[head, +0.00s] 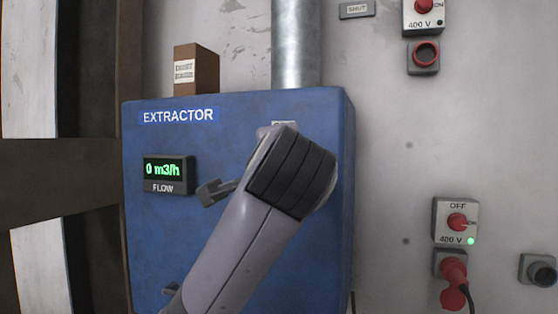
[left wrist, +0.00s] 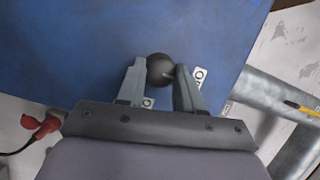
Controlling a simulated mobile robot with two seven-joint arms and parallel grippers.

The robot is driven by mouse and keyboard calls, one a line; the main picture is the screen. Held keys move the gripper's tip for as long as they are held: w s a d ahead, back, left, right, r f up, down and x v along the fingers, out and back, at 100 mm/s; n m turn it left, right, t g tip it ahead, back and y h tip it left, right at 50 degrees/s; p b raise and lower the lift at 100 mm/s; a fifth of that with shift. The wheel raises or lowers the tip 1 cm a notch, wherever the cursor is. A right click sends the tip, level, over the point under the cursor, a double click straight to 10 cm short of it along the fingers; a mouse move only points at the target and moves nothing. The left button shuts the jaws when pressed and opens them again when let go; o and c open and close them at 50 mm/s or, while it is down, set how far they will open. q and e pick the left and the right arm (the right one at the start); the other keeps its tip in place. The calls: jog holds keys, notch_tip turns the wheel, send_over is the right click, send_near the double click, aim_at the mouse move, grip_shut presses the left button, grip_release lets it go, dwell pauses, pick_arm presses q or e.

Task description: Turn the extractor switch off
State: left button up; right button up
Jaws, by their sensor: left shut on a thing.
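The blue extractor cabinet (head: 230,240) stands in the middle of the head view, with its EXTRACTOR label at the top left. Its flow display (head: 168,173) reads 0 m3/h. In the left wrist view my left gripper (left wrist: 160,72) is shut on a round black knob (left wrist: 158,66) at the blue cabinet (left wrist: 90,50). One finger is on each side of the knob. A white label (left wrist: 200,76) beside the right finger is partly covered. In the head view my left wrist hides the knob and the fingers. My right gripper is in neither view.
A metal duct (head: 296,45) rises from the cabinet top beside a brown box (head: 196,70). On the wall at right are a switch box (head: 455,220) with a red knob and green light, a red plug (head: 454,272) below it, and another 400 V switch (head: 423,15) higher up.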

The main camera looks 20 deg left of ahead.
pick_arm(q)
jog(key=o, duration=1)
jog(key=shift+o, duration=0.2)
jog(key=b+v, duration=0.1)
jog(key=v, duration=0.6)
